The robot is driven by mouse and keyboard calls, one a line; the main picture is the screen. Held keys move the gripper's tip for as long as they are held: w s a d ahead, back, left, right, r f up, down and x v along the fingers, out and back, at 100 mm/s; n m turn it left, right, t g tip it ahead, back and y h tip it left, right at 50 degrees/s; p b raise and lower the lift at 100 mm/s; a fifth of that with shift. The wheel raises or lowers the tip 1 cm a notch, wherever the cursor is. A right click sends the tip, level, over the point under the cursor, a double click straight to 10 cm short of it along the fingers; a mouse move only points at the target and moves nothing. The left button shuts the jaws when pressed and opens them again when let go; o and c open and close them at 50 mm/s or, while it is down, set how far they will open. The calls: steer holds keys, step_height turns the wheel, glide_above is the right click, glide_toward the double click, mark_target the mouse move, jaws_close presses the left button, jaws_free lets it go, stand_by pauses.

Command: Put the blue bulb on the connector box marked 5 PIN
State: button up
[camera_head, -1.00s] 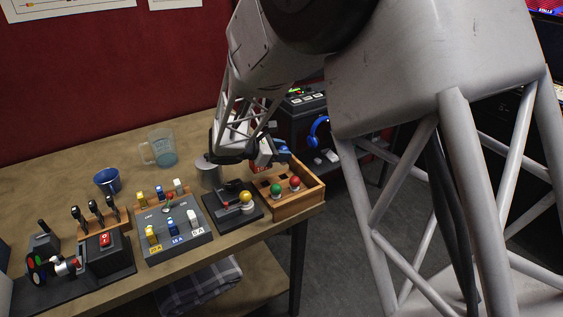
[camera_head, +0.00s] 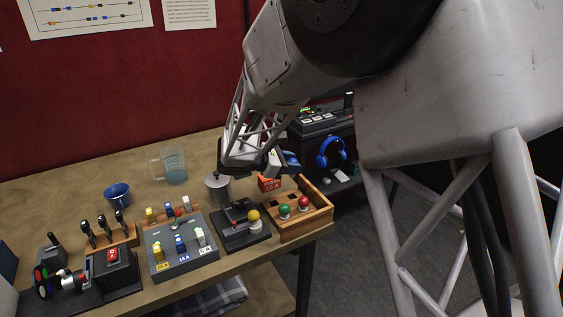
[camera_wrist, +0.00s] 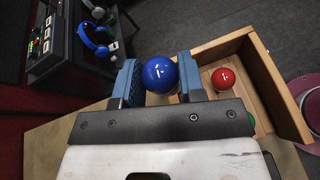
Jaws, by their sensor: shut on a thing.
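The blue bulb (camera_wrist: 161,75) is between the two blue finger pads of my gripper (camera_wrist: 155,80) in the wrist view, and the gripper is shut on it. In the head view my gripper (camera_head: 279,163) is above the back of the wooden tray (camera_head: 322,203), and I cannot make out the bulb there. No 5 PIN marking can be read in either view, so I cannot tell which thing is that connector box.
The tray holds a green bulb (camera_head: 285,210) and a red bulb (camera_head: 304,202). Left of it are a black box (camera_head: 237,238) with a yellow bulb, a grey switch box (camera_head: 183,262), a metal can (camera_head: 217,188) and a glass jug (camera_head: 174,166). An orange 10 A block (camera_head: 268,184) stands behind.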

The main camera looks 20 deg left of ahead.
steer(key=a+r+n+t+y, duration=0.1)
steer(key=a+n+y, duration=0.1)
steer(key=a, duration=0.5)
steer(key=s+a+r+n+t+y, duration=0.1)
steer(key=a+n+t, duration=0.1)
steer(key=a, duration=0.5)
steer(key=shift+s+n+y, duration=0.25)
steer(key=shift+n+y, duration=0.05)
steer(key=shift+y, duration=0.1)
steer(key=w+a, duration=0.3)
steer(key=w, duration=0.1)
steer(key=w+a+f, duration=0.1)
steer(key=w+a, duration=0.2)
steer(key=w, duration=0.1)
steer(key=w+a, duration=0.3)
steer(key=w, duration=0.1)
steer(key=shift+w+a+f, duration=0.15)
steer(key=shift+w+a, duration=0.1)
steer(key=shift+w, duration=0.15)
steer(key=shift+f, duration=1.8)
steer(key=o, duration=0.9)
steer(key=shift+f, duration=0.1)
steer(key=v, duration=1.2)
